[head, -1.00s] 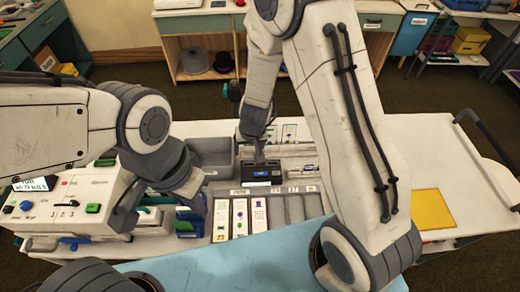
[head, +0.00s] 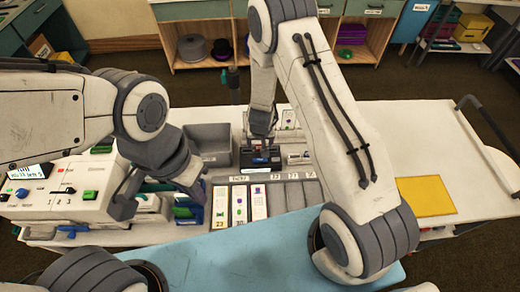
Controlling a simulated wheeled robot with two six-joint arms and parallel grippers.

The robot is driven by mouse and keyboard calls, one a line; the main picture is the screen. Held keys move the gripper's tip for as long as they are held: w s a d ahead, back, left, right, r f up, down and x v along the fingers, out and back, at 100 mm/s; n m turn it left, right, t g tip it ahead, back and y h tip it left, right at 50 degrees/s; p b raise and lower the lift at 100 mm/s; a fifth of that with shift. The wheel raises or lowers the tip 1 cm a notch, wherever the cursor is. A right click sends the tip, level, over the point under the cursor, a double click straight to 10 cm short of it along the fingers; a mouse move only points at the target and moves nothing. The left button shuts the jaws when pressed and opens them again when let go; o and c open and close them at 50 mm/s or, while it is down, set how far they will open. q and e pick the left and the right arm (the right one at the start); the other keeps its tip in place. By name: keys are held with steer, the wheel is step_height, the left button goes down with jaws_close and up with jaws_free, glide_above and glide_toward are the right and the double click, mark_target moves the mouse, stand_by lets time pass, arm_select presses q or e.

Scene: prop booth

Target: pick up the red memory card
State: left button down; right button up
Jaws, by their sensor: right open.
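I cannot make out the red memory card for certain. My right gripper (head: 262,143) points down, open, at the back middle of the workbench. It is just above a small dark holder (head: 261,160) with a blue patch; the fingertips are too small to tell whether they touch anything.
A white console (head: 68,190) with buttons stands at left. A grey bin (head: 207,146) is behind. Labelled card slots (head: 239,204) run along the middle. A yellow square (head: 426,196) lies at right, with clear bench around it. A light blue surface (head: 235,247) is in front.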

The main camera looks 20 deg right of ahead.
steer(key=shift+w+f, duration=0.1)
steer(key=shift+f, duration=0.15)
steer(key=c, duration=0.9)
steer(key=shift+r, duration=0.15)
steer(key=shift+s+d+r+b, duration=0.45)
steer(key=shift+s+d+r, duration=0.6)
steer(key=shift+s+r, duration=0.7)
steer(key=shift+s+d+r+b, duration=0.4)
steer(key=shift+s+d+r, duration=0.65)
steer(key=shift+s+r, duration=0.65)
steer(key=shift+s+d+r+b, duration=0.45)
steer(key=shift+s+d+r, duration=0.6)
steer(key=shift+s+r, duration=0.7)
steer(key=shift+w+r, duration=0.1)
steer(key=shift+w, duration=0.1)
